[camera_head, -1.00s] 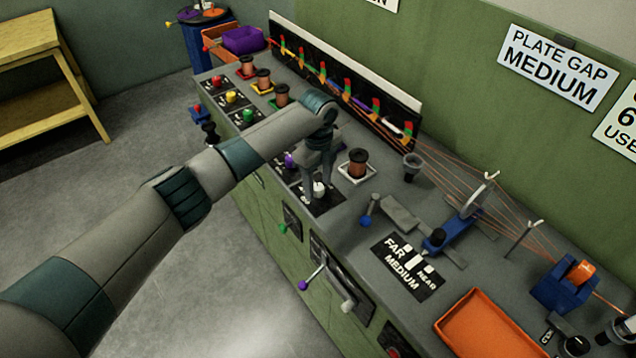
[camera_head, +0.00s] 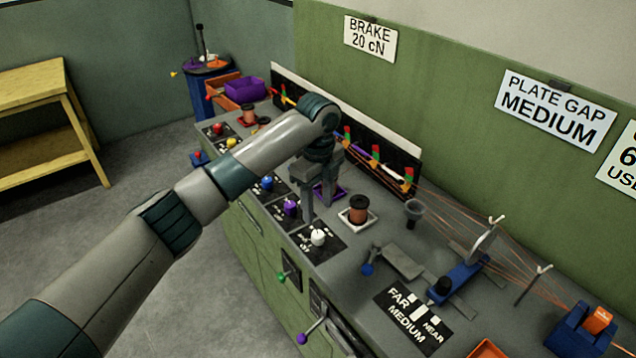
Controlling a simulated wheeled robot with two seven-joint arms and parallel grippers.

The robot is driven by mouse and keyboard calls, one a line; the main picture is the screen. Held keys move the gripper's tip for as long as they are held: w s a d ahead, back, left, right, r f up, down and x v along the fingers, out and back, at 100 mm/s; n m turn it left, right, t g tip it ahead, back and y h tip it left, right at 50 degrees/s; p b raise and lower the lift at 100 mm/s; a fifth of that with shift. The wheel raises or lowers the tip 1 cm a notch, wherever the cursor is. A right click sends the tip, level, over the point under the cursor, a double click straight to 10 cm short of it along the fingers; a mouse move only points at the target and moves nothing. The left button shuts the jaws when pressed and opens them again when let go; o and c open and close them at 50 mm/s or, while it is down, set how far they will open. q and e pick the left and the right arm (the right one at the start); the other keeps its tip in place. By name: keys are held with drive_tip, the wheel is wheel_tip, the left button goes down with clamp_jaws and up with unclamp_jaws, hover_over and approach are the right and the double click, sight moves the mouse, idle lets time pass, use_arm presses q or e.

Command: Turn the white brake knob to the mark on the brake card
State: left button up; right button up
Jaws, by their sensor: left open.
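The white brake knob (camera_head: 318,237) stands on a black dial plate (camera_head: 327,250) near the front edge of the bench, at the end of a row of coloured knobs. The plate's small markings are too small to read. The brake card (camera_head: 370,38) on the wall reads "BRAKE 20 cN". My left gripper (camera_head: 318,208) points down with its fingers apart, just behind and above the white knob in the picture; it looks clear of the knob and holds nothing. My right gripper is out of view.
A purple knob (camera_head: 290,208) and a blue knob (camera_head: 267,183) are beside the white one. A copper spool (camera_head: 358,210) stands to the right.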

use_arm(q)
wheel_tip(320, 180, up, 8)
drive_tip(key=b, duration=0.1)
drive_tip(key=shift+b, duration=0.3)
drive_tip(key=shift+f, duration=0.1)
